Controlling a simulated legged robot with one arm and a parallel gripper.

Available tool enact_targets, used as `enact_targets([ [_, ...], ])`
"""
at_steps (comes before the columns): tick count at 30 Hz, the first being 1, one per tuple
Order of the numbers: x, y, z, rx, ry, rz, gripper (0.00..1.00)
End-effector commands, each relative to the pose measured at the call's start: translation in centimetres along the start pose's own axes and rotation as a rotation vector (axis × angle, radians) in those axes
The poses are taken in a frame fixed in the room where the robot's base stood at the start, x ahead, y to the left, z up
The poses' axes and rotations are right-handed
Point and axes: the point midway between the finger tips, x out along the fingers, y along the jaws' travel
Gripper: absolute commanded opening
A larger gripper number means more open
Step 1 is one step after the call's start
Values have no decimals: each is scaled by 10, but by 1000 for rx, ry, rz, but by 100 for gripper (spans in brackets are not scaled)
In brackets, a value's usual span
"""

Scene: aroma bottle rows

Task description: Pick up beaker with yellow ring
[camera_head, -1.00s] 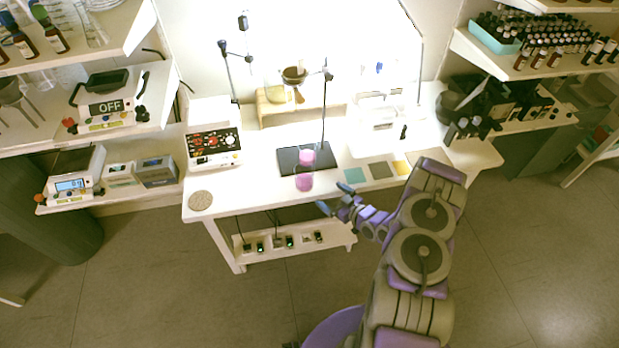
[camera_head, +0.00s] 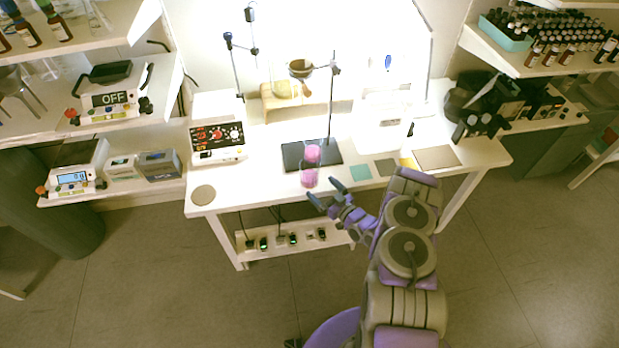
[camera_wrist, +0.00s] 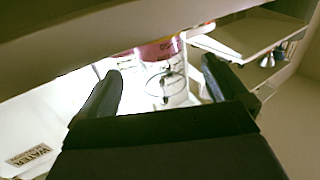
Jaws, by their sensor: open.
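Two small clear beakers with pink contents stand near the front of the white bench, the rear beaker (camera_head: 312,154) on or beside the dark plate and the front beaker (camera_head: 310,179) nearer the edge. I cannot make out a yellow ring on either. My gripper (camera_head: 327,194) is open and empty at the bench's front edge, just right of and in front of the front beaker, apart from it. In the wrist view a pink-filled beaker (camera_wrist: 158,48) shows beyond my open fingers, partly cut off by the bench edge.
The dark plate (camera_head: 296,156) lies under the stand. A low shelf (camera_head: 290,240) sits beneath the bench.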

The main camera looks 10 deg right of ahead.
Motion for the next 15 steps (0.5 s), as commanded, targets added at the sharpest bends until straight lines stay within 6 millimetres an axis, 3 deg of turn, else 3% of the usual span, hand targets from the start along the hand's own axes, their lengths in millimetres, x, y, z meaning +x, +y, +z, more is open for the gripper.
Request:
enact_targets([
  [3,18,-1,1,-2,1,-2,100],
  [11,35,0,0,0,1,0,100],
  [15,55,0,-3,0,3,-2,100],
])
